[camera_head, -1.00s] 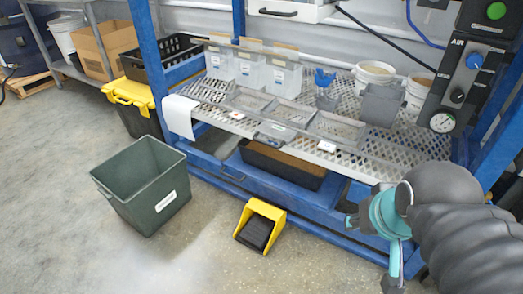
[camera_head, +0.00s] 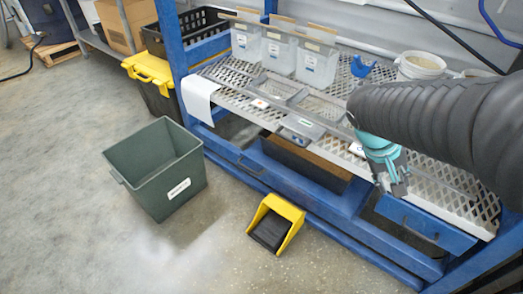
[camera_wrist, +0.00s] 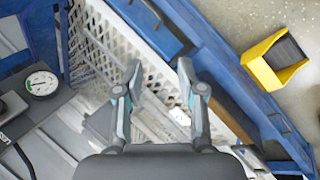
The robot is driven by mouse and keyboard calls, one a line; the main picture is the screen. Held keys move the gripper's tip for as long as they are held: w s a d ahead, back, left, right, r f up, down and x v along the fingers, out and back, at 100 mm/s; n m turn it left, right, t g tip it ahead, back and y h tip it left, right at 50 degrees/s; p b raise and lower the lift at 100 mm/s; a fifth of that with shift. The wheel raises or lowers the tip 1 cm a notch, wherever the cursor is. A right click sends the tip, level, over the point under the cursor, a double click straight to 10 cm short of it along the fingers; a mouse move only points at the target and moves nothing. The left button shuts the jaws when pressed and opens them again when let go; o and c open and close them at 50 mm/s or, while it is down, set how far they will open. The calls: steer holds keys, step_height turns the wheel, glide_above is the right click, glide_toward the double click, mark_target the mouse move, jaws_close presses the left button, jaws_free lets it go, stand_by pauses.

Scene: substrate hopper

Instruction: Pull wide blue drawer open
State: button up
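A long blue drawer front (camera_head: 285,188) runs below the perforated shelf, with a dark handle toward its left end. In the wrist view its handle (camera_wrist: 280,123) shows at the lower right. A shorter blue drawer front (camera_head: 425,223) with a dark handle is to its right; it also shows in the wrist view (camera_wrist: 150,18). My gripper (camera_head: 392,188) points downward over the shelf's front edge, nearer the shorter drawer. In the wrist view my gripper's fingers (camera_wrist: 160,68) are apart with nothing between them. It appears clear of both handles.
Clear containers (camera_head: 277,52) and a white bucket (camera_head: 420,66) sit on the perforated shelf (camera_head: 455,190).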

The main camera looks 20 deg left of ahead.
steer(key=w+a+f+n+t+h+b, duration=0.1)
steer(key=w+a+f+n+h, duration=0.2)
steer(key=w+a+f+h, duration=0.45)
steer(key=n+t+y+b, duration=0.3)
steer(key=n+t+y, duration=1)
steer(key=t, duration=0.4)
glide_toward(250, 170)
steer(key=w, duration=1)
steer(key=shift+w+a+r, duration=0.1)
steer(key=shift+w+r, duration=0.15)
steer(key=shift+r, duration=0.15)
jaws_close()
